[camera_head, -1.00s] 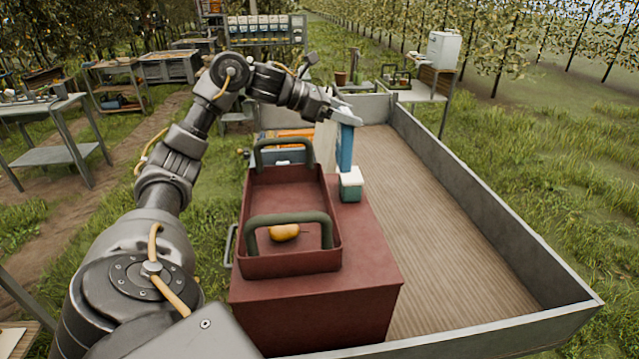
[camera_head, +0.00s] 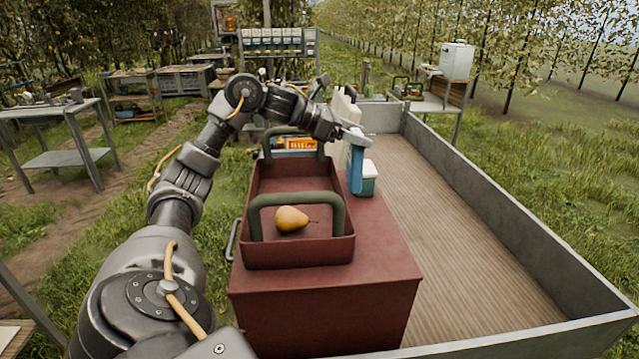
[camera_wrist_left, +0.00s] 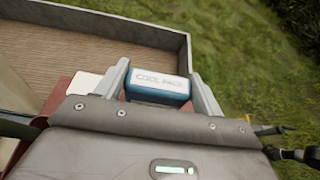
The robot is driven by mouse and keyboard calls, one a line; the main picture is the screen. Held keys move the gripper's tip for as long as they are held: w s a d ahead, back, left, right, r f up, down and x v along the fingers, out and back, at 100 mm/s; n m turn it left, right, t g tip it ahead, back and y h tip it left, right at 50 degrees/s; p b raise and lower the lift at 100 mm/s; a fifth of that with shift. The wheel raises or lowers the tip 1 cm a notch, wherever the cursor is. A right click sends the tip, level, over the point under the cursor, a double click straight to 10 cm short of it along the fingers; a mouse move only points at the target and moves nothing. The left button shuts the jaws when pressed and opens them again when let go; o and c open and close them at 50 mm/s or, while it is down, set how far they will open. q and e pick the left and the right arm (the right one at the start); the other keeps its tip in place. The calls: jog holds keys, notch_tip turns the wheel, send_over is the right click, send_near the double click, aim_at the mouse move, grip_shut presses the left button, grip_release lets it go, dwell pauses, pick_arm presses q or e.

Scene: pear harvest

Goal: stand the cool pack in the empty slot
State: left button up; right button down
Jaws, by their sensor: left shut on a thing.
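My left gripper (camera_head: 355,137) is shut on the blue cool pack (camera_head: 356,170), which hangs upright below the fingers. In the head view the pack overlaps the left side of a small white and teal box (camera_head: 369,181) on the red chest (camera_head: 385,240). I cannot tell whether they touch. I cannot make out an empty slot. My right gripper is not in view.
A red tray (camera_head: 300,252) with green handles and a yellow pear (camera_head: 291,219) stands on the chest, left of the pack. A pale upright panel (camera_head: 342,112) is behind my gripper. The grey-walled trailer bed (camera_head: 450,240) is bare to the right.

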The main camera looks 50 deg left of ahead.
aim_at(348, 170)
pick_arm(q)
jog(key=shift+f, duration=0.2)
notch_tip(348, 170, down, 5)
jog(key=shift+r, duration=0.15)
jog(key=shift+f+p, duration=0.9)
jog(key=shift+f, duration=1.5)
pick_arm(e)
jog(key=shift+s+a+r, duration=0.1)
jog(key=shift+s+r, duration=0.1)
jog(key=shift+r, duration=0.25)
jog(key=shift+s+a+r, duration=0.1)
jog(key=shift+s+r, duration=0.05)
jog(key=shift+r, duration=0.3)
pick_arm(q)
jog(key=shift+f, duration=0.1)
jog(key=o, duration=1.5)
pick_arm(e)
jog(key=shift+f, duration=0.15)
pick_arm(q)
jog(key=shift+o, duration=0.2)
